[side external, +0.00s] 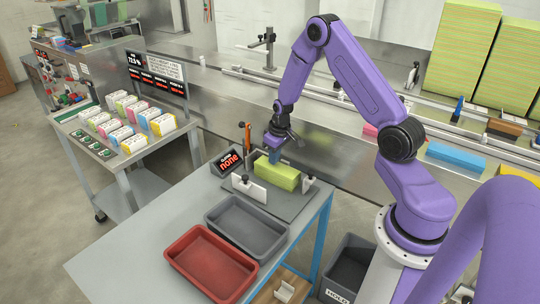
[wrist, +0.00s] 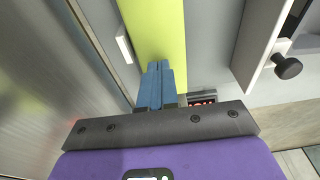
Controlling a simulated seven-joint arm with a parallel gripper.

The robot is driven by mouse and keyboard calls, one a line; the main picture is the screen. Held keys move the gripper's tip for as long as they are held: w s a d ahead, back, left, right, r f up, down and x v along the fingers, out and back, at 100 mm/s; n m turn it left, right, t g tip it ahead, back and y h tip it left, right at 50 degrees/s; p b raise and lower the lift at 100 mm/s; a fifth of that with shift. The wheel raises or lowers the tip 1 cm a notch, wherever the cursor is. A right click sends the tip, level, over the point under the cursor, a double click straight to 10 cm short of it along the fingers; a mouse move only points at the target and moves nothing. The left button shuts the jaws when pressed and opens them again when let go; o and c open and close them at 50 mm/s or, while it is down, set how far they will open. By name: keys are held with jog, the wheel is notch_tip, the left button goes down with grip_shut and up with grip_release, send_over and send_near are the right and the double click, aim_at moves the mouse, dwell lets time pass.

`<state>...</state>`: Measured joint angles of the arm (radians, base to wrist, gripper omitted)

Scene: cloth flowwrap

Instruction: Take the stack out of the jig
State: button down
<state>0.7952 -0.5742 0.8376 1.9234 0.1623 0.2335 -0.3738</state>
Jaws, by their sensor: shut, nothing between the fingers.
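The stack (side external: 278,174) is a yellow-green block lying in the jig (side external: 283,203), a grey plate with white upright stops and dark clamp knobs. It also fills the upper middle of the wrist view as a yellow-green band (wrist: 158,30). My gripper (side external: 274,156) is at the stack's far left end, in the side view. In the wrist view its blue fingers (wrist: 155,75) are shut together with nothing between them, over the near end of the stack. I cannot tell whether the fingertips touch it. A white stop (wrist: 124,45) stands beside the stack.
A grey tray (side external: 222,212) and a red tray (side external: 183,253) sit on the table in front of the jig. A dark HOLD bin (side external: 343,280) is below right. The table's left part is clear.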

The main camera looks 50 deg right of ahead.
aim_at(288, 171)
jog(key=shift+w+r, duration=0.15)
jog(key=shift+r, duration=0.45)
jog(key=s+r, duration=0.3)
jog(key=r, duration=1.2)
jog(key=shift+r, duration=0.35)
jog(key=c, duration=1.2)
grip_release()
jog(key=shift+s+f, duration=0.1)
jog(key=shift+f, duration=0.15)
jog(key=o, duration=1)
jog(key=f, duration=0.1)
jog(key=s+f+g, duration=0.1)
jog(key=shift+s+a+f, duration=0.1)
jog(key=shift+s+f, duration=0.1)
jog(key=shift+f, duration=0.15)
jog(key=shift+s+a+f+g, duration=0.1)
jog(key=shift+s+f+g, duration=0.1)
jog(key=shift+s+f, duration=0.35)
jog(key=shift+s+f+g, duration=0.2)
jog(key=shift+s+f, duration=0.05)
jog(key=shift+f, duration=0.45)
notch_tip(288, 171, down, 17)
jog(key=shift+f, duration=0.15)
